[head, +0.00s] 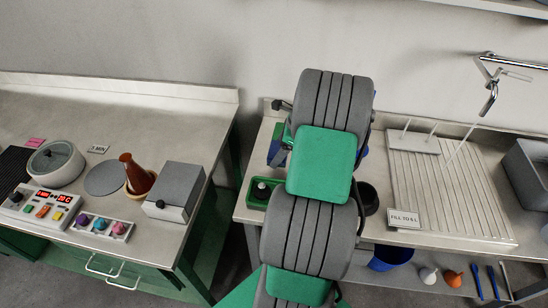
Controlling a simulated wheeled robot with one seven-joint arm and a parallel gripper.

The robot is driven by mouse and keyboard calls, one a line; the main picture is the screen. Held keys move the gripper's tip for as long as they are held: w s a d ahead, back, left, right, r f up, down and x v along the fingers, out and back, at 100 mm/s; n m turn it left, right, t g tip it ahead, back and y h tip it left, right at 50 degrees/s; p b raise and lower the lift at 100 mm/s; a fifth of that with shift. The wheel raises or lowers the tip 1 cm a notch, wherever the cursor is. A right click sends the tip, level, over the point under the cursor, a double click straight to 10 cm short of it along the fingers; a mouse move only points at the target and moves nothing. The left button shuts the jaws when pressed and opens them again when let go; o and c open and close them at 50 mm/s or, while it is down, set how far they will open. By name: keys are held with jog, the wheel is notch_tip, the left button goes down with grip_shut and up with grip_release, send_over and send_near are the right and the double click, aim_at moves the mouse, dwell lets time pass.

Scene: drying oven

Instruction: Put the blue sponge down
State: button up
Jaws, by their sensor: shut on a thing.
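My gripper is not in view; my own grey and green arm stands across the middle of the head view and hides what is behind it. A blue patch (275,149) shows at the left side of the arm and a smaller one at its right side. I cannot tell whether either is the blue sponge. No sponge can be made out clearly. Behind the arm is a steel counter (395,237), partly hidden.
A green tray (251,201) holding a dark-topped item sits left of my arm, a black round dish (368,198) right. A ribbed draining board (450,195) with pegs, a sign (404,219) and a tap (490,95) are farther right. The left bench (140,125) holds instruments. A gap separates the counters.

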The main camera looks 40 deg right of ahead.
jog(key=x, duration=0.2)
jog(key=d+x, duration=0.1)
jog(key=x, duration=0.2)
jog(key=shift+w+f+p, duration=0.2)
jog(key=shift+f+p, duration=0.15)
jog(key=shift+p, duration=0.05)
jog(key=o, duration=1.3)
jog(key=shift+f, duration=0.1)
jog(key=shift+c, duration=0.2)
jog(key=v, duration=1.2)
jog(key=w+a+r+n, duration=0.1)
jog(key=a+r+n, duration=0.25)
jog(key=a, duration=0.25)
jog(key=w+a+r+n+h, duration=0.1)
jog(key=a+r+n, duration=0.1)
jog(key=a+n, duration=0.35)
jog(key=w+a+r+n, duration=0.2)
jog(key=a+n, duration=0.1)
jog(key=a, duration=0.4)
jog(key=s+a+n+h, duration=0.1)
jog(key=s+a+n, duration=0.4)
jog(key=a+n, duration=0.3)
jog(key=s+a+r+n, duration=0.1)
jog(key=s+a+n, duration=0.4)
jog(key=a+n, duration=0.2)
jog(key=shift+s+a+r+n+h+b, duration=0.2)
jog(key=shift+s+a+n+h+b, duration=0.2)
jog(key=shift+n, duration=0.5)
